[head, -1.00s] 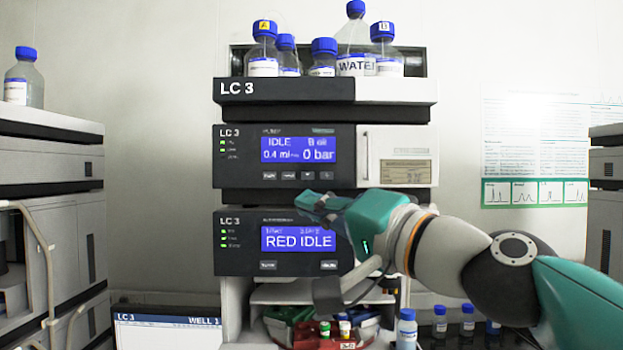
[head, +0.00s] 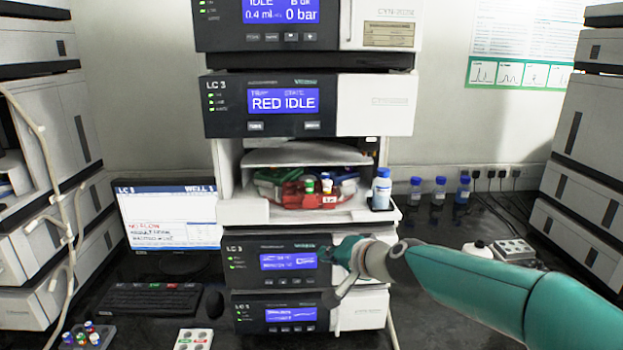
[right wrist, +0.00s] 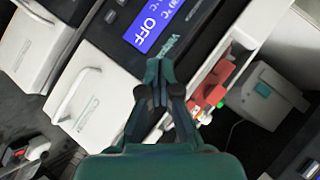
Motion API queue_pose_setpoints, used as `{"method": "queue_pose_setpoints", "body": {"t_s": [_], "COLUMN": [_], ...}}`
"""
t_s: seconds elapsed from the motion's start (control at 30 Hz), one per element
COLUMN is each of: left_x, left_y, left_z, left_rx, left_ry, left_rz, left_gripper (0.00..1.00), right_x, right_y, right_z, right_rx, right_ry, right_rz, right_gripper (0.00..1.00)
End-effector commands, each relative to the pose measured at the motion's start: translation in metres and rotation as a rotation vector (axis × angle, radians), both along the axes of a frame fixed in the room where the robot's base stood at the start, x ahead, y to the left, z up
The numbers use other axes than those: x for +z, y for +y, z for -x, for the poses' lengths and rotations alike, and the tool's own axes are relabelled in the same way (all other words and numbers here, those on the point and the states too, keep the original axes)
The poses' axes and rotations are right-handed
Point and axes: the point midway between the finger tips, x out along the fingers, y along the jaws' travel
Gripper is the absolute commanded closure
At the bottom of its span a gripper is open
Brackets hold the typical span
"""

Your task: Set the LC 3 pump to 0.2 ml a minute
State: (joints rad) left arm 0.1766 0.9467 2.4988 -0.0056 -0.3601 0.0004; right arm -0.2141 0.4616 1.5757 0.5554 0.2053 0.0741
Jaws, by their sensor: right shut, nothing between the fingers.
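The LC 3 pump (head: 222,35) is the dark-fronted module at the top edge of the head view, partly cut off. Its blue display (head: 281,10) reads IDLE, 0.4 ml and 0 bar, with a row of small buttons (head: 291,37) below. My right gripper (head: 328,250) is well below the pump, in front of the right part of a lower LC 3 module (head: 240,250). In the right wrist view the right gripper (right wrist: 160,68) is shut and empty, near a blue display reading OFF. My left gripper is not in view.
A module reading RED IDLE (head: 222,118) sits between the pump and an open bay with vials (head: 309,186). A blue-capped bottle (head: 381,188) stands on the bay's ledge. A monitor (head: 170,230) and keyboard (head: 150,299) are at left.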

Motion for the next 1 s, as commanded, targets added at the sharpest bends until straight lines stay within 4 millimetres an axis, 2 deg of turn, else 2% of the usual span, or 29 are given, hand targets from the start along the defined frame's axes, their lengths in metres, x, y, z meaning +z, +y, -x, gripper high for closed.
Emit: {"method": "queue_pose_setpoints", "body": {"t_s": [0.03, 0.17, 0.2, 0.27, 0.4, 0.47, 0.5, 0.57, 0.6, 0.7, 0.8, 0.9, 1.0], "left_x": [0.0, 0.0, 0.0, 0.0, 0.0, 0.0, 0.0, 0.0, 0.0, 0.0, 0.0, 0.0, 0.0], "left_y": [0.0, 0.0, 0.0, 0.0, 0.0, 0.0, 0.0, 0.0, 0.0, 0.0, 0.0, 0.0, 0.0], "left_z": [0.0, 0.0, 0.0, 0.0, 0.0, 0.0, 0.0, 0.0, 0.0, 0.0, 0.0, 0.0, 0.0], "left_rx": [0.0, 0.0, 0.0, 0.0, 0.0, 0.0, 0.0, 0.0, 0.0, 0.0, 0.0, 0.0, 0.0], "left_ry": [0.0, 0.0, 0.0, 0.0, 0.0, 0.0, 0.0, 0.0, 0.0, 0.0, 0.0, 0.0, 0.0], "left_rz": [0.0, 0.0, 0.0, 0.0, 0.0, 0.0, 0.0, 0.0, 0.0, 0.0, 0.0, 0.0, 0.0], "left_gripper": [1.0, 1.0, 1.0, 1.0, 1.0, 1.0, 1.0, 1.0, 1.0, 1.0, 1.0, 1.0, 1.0], "right_x": [-0.039, -0.128, -0.155, -0.194, -0.278, -0.312, -0.332, -0.36, -0.377, -0.409, -0.429, -0.437, -0.438], "right_y": [-0.008, -0.027, -0.032, -0.041, -0.057, -0.062, -0.065, -0.069, -0.07, -0.071, -0.068, -0.064, -0.06], "right_z": [0.002, 0.018, 0.026, 0.041, 0.089, 0.115, 0.134, 0.165, 0.187, 0.241, 0.29, 0.328, 0.35], "right_rx": [-0.006, -0.011, -0.01, -0.004, 0.027, 0.048, 0.066, 0.097, 0.12, 0.188, 0.261, 0.328, 0.378], "right_ry": [0.059, 0.187, 0.228, 0.287, 0.425, 0.483, 0.52, 0.574, 0.608, 0.676, 0.721, 0.736, 0.726], "right_rz": [0.029, 0.103, 0.125, 0.158, 0.23, 0.259, 0.278, 0.305, 0.318, 0.35, 0.371, 0.384, 0.394], "right_gripper": [1.0, 1.0, 1.0, 1.0, 1.0, 1.0, 1.0, 1.0, 1.0, 1.0, 1.0, 1.0, 1.0]}}
